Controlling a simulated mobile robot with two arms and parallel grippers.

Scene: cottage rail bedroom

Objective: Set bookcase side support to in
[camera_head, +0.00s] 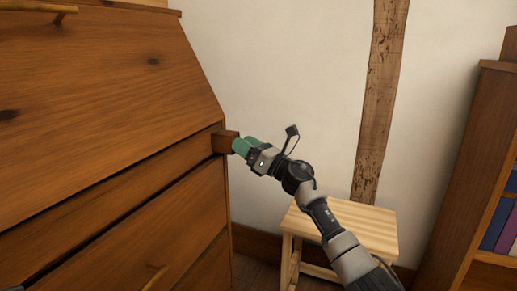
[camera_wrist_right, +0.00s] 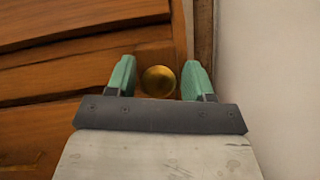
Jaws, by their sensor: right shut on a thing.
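The wooden bureau (camera_head: 100,90) with a slanted front fills the left of the head view. Its side support (camera_head: 223,142) is a small wooden block that sticks out at the front's right edge. My right gripper (camera_head: 241,146) has its green fingers at the block's end and is shut on it. In the right wrist view, a round brass knob (camera_wrist_right: 159,81) on the support's end sits between the two green fingers. The fingers hide part of the block.
A light wooden stool (camera_head: 350,228) stands below my right arm. A bookcase with books (camera_head: 497,215) is at the right edge. A wall with a timber post (camera_head: 381,100) lies behind. A drawer handle (camera_head: 155,278) juts out low on the bureau.

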